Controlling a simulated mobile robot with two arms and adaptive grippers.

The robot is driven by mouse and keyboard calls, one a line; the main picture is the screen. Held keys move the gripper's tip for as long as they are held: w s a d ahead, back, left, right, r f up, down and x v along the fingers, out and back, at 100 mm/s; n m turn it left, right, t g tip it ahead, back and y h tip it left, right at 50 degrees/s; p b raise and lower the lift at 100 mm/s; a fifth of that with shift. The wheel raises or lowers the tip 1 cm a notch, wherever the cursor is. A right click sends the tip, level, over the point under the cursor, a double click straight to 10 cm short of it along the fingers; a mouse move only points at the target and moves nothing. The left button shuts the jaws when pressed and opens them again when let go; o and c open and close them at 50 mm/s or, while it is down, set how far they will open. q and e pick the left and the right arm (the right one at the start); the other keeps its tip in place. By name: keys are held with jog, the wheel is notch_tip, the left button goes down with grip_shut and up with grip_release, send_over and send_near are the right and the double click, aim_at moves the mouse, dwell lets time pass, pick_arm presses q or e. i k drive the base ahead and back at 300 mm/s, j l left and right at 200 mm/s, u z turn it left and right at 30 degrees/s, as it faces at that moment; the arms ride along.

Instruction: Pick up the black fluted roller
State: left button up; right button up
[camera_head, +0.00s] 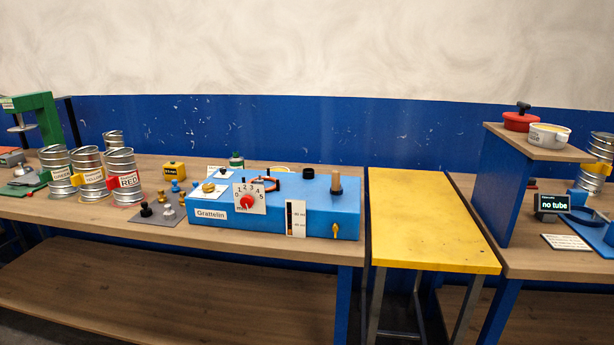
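No black fluted roller can be made out for certain at this size. A small black piece (146,209) stands at the left of a grey mat (160,220) on the left wooden table, among several small brass, grey and blue pieces. A short black cylinder (308,173) stands on top of the blue Grattelin machine (275,215); fluting cannot be seen on either. Neither of my grippers is in view.
Metal cans with coloured labels (124,178) stand left of the mat, and a green press (38,118) is at far left. A bare yellow table (430,215) is in the middle. A raised shelf (535,145) with pots and a "no tube" display (553,205) are at right.

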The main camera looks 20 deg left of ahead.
aim_at(146, 212)
jog(key=u, duration=1.75)
